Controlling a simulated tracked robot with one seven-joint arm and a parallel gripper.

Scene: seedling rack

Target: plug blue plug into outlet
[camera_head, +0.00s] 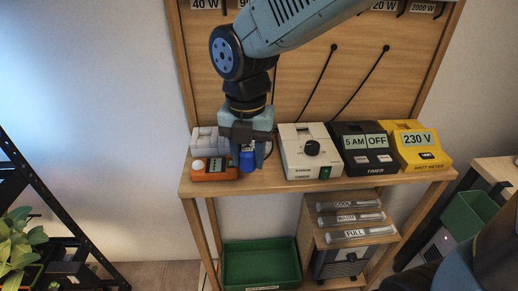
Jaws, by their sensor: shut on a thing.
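My gripper (249,153) points straight down over the left part of the wooden bench. It is shut on the blue plug (247,161), which shows as a small blue body between the fingers near the bench top. The plug's underside and prongs are hidden. A light grey block (206,141) that looks like an outlet strip is just left of the gripper; its right end is hidden behind the gripper. I cannot tell whether the plug touches it. An orange box (214,170) with a round white knob sits in front of the grey block, left of the plug.
On the wooden bench (292,186), right of my gripper, stand a white dial box (309,151), a black timer (366,149) and a yellow meter (416,147) reading 230 V. Dark cords hang on the back panel (306,78). A green bin (260,263) sits below.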

